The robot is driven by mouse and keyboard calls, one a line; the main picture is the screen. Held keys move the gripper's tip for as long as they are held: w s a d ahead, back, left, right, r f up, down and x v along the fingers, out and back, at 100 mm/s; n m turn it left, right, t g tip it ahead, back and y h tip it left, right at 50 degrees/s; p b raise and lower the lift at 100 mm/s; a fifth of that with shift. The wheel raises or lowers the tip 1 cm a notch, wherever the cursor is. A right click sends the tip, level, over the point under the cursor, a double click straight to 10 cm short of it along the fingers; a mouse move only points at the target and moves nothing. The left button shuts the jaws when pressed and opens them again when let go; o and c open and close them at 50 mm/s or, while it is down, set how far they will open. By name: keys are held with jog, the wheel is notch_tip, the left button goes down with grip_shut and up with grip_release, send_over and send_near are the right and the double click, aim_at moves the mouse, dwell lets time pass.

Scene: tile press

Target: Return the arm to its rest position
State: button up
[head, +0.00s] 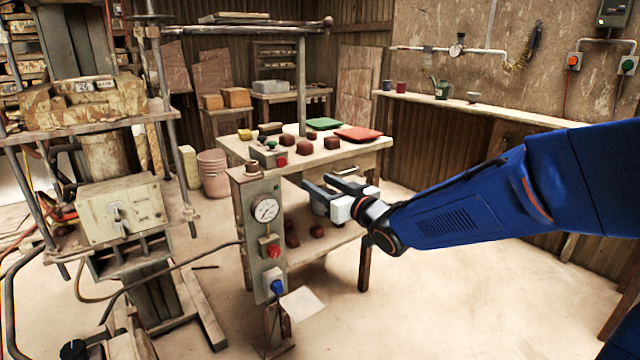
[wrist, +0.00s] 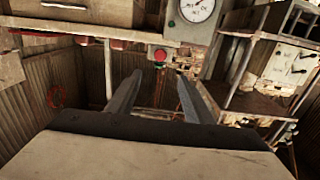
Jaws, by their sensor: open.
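My gripper (head: 328,191) is open and empty in the head view, in front of the wooden worktable (head: 352,156), with its fingers pointing left. My blue arm reaches in from the right edge. In the wrist view my gripper (wrist: 153,92) shows two dark fingers spread apart with nothing between them. Beyond them is a red button (wrist: 160,54) with a round gauge (wrist: 196,8) above it.
A control post with a gauge (head: 265,209) and a red button (head: 270,247) stands left of my gripper. The press (head: 110,110) fills the left side. Red and green tiles (head: 358,133) lie on the worktable. Open floor (head: 480,300) lies below my arm.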

jog(key=s+d+f+m+g+h, duration=0.2)
jog(key=s+d+f+h, duration=0.15)
jog(key=s+d, duration=0.4)
jog(key=s+d+f+m+g+h, duration=0.1)
jog(key=s+d+f+m+h, duration=0.25)
jog(key=d, duration=0.75)
jog(key=s+d+f+g+h, duration=0.1)
jog(key=s+d+f+g, duration=0.1)
jog(key=s, duration=1)
jog(key=s+d+f+m+g+h, duration=0.1)
jog(key=s+d+f+g+h, duration=0.1)
jog(key=s, duration=1.1)
jog(key=d+f+g, duration=0.1)
jog(key=d+g, duration=0.1)
jog(key=g, duration=0.1)
jog(key=shift+s+d+f, duration=0.25)
jog(key=shift+d+f, duration=0.1)
jog(key=shift+a, duration=0.1)
